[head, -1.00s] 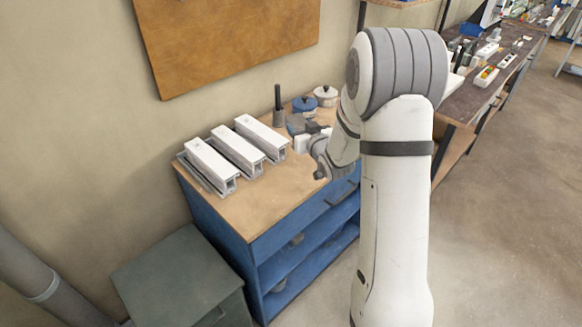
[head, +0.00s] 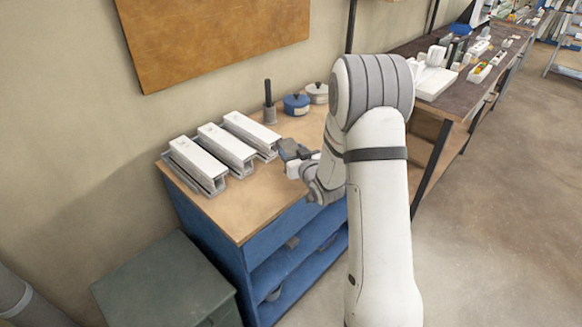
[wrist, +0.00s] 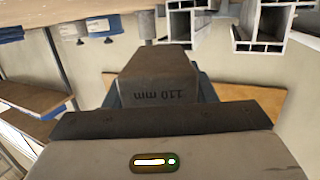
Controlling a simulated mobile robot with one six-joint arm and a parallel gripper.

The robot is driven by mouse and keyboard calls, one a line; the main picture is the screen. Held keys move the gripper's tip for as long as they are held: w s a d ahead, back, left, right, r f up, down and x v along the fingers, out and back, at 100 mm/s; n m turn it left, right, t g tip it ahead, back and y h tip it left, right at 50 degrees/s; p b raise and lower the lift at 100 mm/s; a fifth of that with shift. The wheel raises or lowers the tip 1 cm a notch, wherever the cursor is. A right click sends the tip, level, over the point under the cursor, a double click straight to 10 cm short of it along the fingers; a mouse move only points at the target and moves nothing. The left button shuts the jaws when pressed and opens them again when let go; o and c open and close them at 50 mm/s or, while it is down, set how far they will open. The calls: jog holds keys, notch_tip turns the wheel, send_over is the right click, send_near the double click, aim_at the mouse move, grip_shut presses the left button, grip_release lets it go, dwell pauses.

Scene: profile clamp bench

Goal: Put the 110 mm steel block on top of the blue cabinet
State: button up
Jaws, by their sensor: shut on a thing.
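The 110 mm steel block (wrist: 165,75) is a dark grey-brown bar with "110 mm" on its near face, upside down in the wrist view. My gripper (wrist: 160,100) is shut on it. In the head view my gripper (head: 300,157) is over the right part of the blue cabinet's (head: 245,205) wooden top, with the dark block (head: 288,148) at its end. I cannot tell whether the block touches the top. My wrist hides part of the cabinet's right side.
The front left of the top is clear.

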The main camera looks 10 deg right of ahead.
jog(key=shift+f, duration=2.45)
jog(key=shift+f, duration=0.15)
jog(key=o, duration=1.5)
jog(key=shift+c, duration=0.2)
jog(key=shift+s, duration=0.1)
